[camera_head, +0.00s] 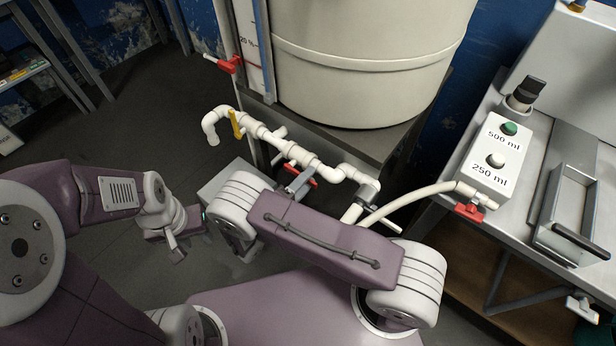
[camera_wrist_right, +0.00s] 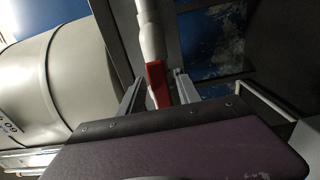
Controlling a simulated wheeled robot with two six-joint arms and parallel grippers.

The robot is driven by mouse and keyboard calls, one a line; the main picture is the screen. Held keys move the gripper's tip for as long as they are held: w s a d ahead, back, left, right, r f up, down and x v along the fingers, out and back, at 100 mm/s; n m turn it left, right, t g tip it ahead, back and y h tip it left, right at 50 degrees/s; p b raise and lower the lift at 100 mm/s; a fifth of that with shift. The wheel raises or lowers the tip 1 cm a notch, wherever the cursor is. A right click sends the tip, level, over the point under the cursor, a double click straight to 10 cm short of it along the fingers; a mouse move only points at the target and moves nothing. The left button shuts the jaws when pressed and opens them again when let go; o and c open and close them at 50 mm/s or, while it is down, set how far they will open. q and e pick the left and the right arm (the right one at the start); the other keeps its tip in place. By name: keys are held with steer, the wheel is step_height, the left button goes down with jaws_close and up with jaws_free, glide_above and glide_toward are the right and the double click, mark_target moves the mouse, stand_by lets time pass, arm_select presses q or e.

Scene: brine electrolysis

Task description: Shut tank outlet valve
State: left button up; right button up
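The large cream tank (camera_head: 365,60) stands at the top centre of the head view, with white piping (camera_head: 262,132) below it. A valve with a red handle (camera_head: 311,181) sits on this piping, and another valve there has a yellow handle (camera_head: 237,124). My right gripper (camera_head: 297,184) is at the red handle, partly hidden by its own arm. In the right wrist view, the red handle (camera_wrist_right: 157,82) lies between the two spread grey fingers (camera_wrist_right: 160,92), with gaps visible at the sides. My left gripper (camera_head: 176,250) hangs over the floor at left, away from the piping; its opening is unclear.
Another red valve handle (camera_head: 229,65) is beside the level gauge at the tank's left. At right, a metal bench (camera_head: 515,220) carries a box with 500 ml and 250 ml buttons (camera_head: 490,150). A pale hose (camera_head: 405,200) runs from the bench towards the piping. Floor at left is clear.

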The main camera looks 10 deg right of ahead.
jaws_close()
stand_by(1.2)
